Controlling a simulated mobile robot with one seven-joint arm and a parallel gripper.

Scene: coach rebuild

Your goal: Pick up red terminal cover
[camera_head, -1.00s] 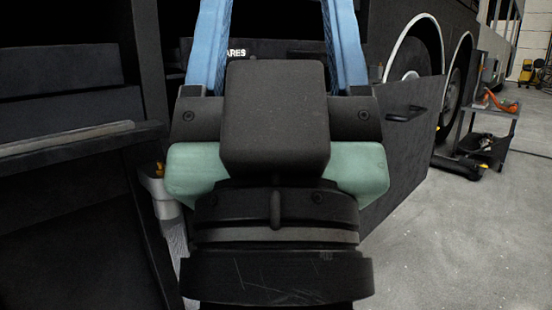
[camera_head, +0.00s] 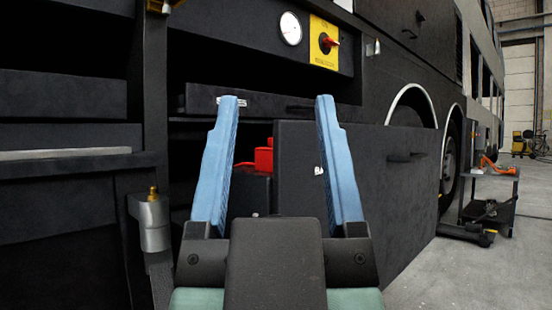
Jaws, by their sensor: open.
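A small red cover (camera_head: 264,157) shows on top of a dark box (camera_head: 250,193) inside the open bay of the black coach. It appears between my gripper's two blue fingers, nearer the left one. A dark panel edge hides part of it on the right. My gripper (camera_head: 277,100) is open and empty, its fingers pointing up and forward toward the bay. In the picture the fingertips reach above the red cover. I cannot tell how far they are from it.
A dark open door panel (camera_head: 385,180) stands right of the fingers. Above are a shelf drawer (camera_head: 270,98), a round gauge (camera_head: 290,28) and a red switch on a yellow plate (camera_head: 326,42). A grey cylinder fitting (camera_head: 152,222) is at left. Concrete floor and a tool cart (camera_head: 490,190) lie right.

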